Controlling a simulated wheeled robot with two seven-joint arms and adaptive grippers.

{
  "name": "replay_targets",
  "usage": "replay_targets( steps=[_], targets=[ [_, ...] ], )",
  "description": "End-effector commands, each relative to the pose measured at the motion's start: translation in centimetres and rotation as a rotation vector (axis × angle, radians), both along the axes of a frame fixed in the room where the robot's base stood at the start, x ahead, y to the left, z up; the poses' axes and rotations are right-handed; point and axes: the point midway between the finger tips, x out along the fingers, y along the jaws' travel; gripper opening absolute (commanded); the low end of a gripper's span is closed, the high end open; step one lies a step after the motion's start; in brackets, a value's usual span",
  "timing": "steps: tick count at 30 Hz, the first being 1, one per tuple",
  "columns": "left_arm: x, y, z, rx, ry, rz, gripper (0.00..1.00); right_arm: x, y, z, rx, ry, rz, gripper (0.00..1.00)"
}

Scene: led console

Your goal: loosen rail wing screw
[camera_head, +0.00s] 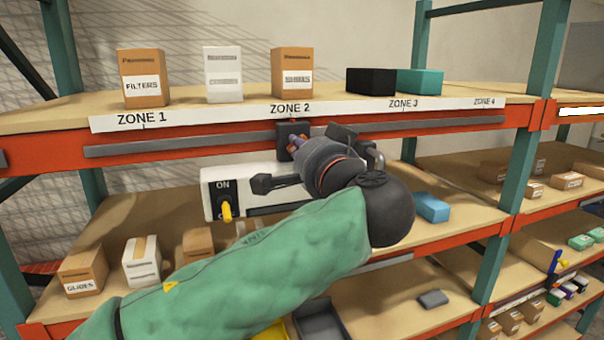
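A long grey rail (190,145) runs along the orange shelf beam under the zone labels. A black block (284,154) sits on the rail below the ZONE 2 label. A small orange and purple part (297,140) shows at its face, perhaps the wing screw; its shape is too small to tell. My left gripper (305,148) is at the block, its dark body directly in front and to the right. Its fingertips are largely hidden, so I cannot tell whether it touches or grips the part. My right gripper is not in view.
A white console (212,181) with a yellow ON switch (227,211) hangs below the rail, partly behind my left arm. Boxes, including a FILTERS box (144,78), stand on the shelf above. A blue box (432,208) lies on the shelf below. The rail's right stretch is clear.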

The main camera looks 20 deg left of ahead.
Motion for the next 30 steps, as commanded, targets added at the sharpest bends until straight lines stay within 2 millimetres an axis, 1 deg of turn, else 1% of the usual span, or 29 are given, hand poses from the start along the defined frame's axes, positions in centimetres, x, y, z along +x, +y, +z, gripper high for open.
replay_targets(
  steps=[1,9,21,30],
  targets=[
    [0.1,-0.1,-0.8,-0.037,-0.023,-0.001,0.00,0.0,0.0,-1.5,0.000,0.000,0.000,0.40],
    [0.1,-0.2,-0.6,-0.249,-0.167,0.000,0.00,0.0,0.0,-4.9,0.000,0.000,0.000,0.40],
    [0.2,-0.3,-0.2,-0.565,-0.380,-0.001,0.00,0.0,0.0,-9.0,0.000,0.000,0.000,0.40],
    [0.2,-0.2,0.0,-0.801,-0.540,0.000,0.00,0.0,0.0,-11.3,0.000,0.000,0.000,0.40]
  ],
)
